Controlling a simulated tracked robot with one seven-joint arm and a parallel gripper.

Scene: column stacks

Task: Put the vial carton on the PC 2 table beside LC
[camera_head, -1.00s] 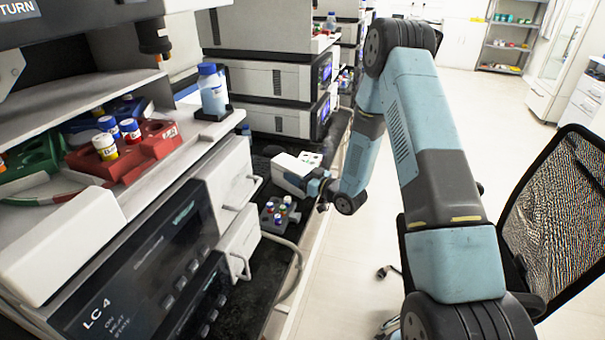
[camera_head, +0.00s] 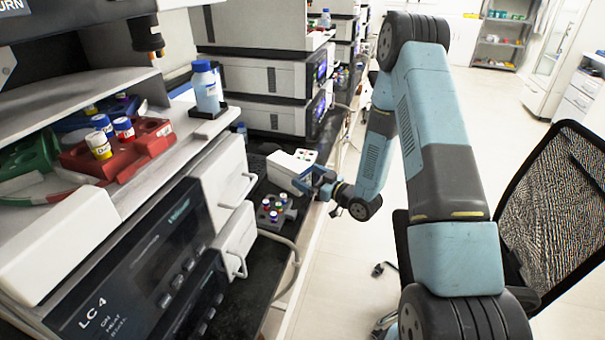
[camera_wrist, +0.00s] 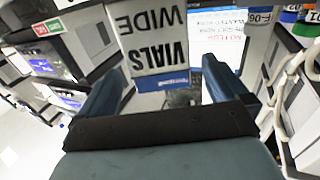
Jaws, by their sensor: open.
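The vial carton (camera_head: 289,166) is a white box on the dark bench, beside the LC 4 instrument (camera_head: 150,262). In the wrist view the carton (camera_wrist: 152,40) shows its face, with "VIALS WIDE" printed upside down. My gripper (camera_head: 308,181) is open at the carton's near right side. In the wrist view its two blue fingers (camera_wrist: 160,78) are spread to either side below the carton's label. I cannot tell whether they touch it. No "PC 2" label is readable in these views.
A grey vial rack (camera_head: 285,214) with coloured caps stands just in front of the carton. A hose loops beside it. Stacked instruments (camera_head: 270,75) stand behind. A blue-capped bottle (camera_head: 207,90) stands on the shelf. A mesh chair (camera_head: 555,210) is at right. Floor is clear beyond.

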